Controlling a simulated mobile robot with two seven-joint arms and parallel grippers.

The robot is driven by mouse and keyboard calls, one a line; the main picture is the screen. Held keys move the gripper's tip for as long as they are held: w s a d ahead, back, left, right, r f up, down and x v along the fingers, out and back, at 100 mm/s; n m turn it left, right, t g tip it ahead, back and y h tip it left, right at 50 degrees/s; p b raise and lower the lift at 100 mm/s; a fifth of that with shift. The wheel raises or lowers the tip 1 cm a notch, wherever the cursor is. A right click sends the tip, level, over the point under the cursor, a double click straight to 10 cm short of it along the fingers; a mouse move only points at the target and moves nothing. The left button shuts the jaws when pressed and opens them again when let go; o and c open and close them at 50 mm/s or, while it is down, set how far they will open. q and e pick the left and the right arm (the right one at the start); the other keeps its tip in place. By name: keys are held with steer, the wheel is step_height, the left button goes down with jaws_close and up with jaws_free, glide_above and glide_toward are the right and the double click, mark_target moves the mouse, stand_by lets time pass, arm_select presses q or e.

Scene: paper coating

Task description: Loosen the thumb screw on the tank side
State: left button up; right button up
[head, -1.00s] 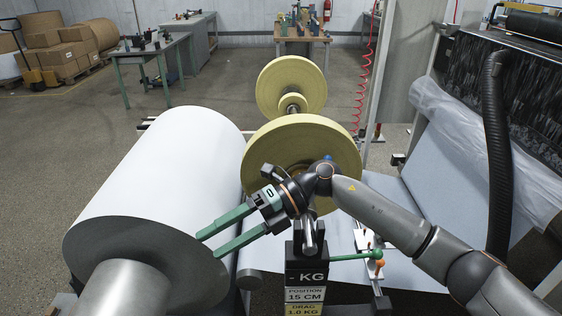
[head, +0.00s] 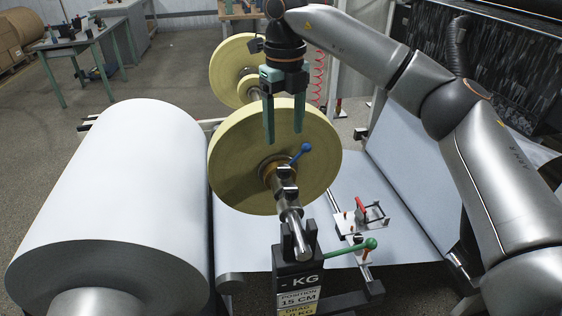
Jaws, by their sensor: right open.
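My right gripper (head: 284,138) points down with its two green fingers apart and nothing between them. It is in front of the upper part of the near yellow roll (head: 233,160), above the roll's hub. A steel shaft (head: 291,217) runs through this roll and rests in a black stand (head: 296,262). A blue-knobbed handle (head: 304,150) sticks up from the hub, just below and right of the fingertips and apparently apart from them. I cannot tell whether this handle is the thumb screw, or which side is the tank side. My left gripper is not in view.
A large white paper roll (head: 130,190) lies at left. A green-knobbed lever (head: 370,244) sticks out right of the stand, near a red-handled clamp (head: 361,206). A second yellow roll (head: 228,72) is behind. A pale web (head: 385,165) slopes at right.

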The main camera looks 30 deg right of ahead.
mark_target(284, 168)
step_height(284, 168, down, 9)
steer(key=shift+f, duration=0.15)
steer(key=shift+c, duration=0.3)
jaws_close()
stand_by(0.4)
